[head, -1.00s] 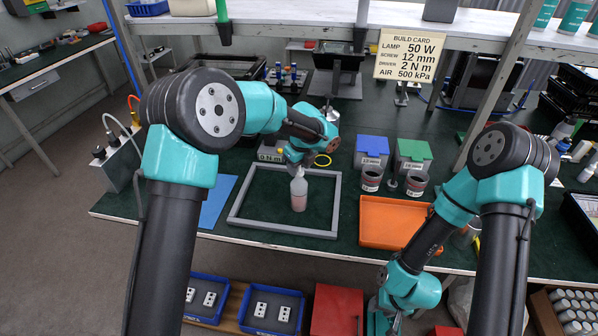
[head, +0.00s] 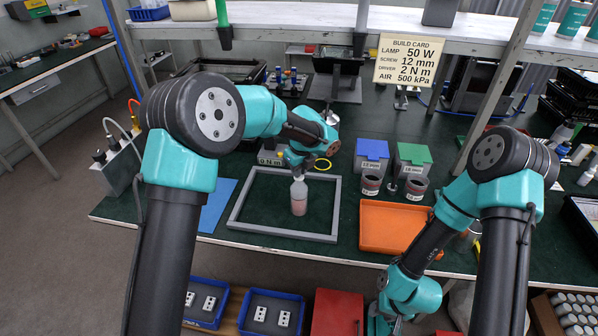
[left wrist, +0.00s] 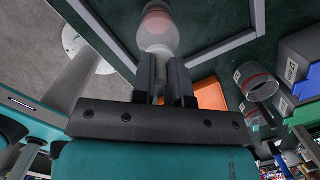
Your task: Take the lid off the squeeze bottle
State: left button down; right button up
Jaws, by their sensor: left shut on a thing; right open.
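The squeeze bottle (head: 299,197), pale and translucent with pinkish contents, is upright inside the grey rectangular frame on the green bench mat. Whether its base touches the mat is hard to tell. My left gripper (head: 298,172) comes down from above and is shut on the narrow top of the bottle, where the lid is. In the left wrist view the bottle (left wrist: 158,28) extends away beyond my two dark fingers (left wrist: 163,78); the lid between them is mostly hidden. My right gripper (head: 384,326) is low at the bottom edge, in front of the bench, far from the bottle, and partly cut off.
The grey frame (head: 240,213) surrounds the bottle. An orange tray (head: 388,228) lies to its right, with grey cups (head: 371,183) and blue and green-lidded bins (head: 372,150) behind. A blue sheet (head: 216,205) lies left. Blue trays and a red box (head: 337,312) stand below the bench.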

pick_arm(q)
jog(key=shift+r, duration=0.35)
notch_tip(320, 180, up, 3)
jog(key=shift+f, duration=0.1)
jog(key=s+r, duration=0.1)
jog(key=s, duration=1.5)
jog(key=shift+d+r, duration=0.15)
jog(key=shift+d, duration=0.3)
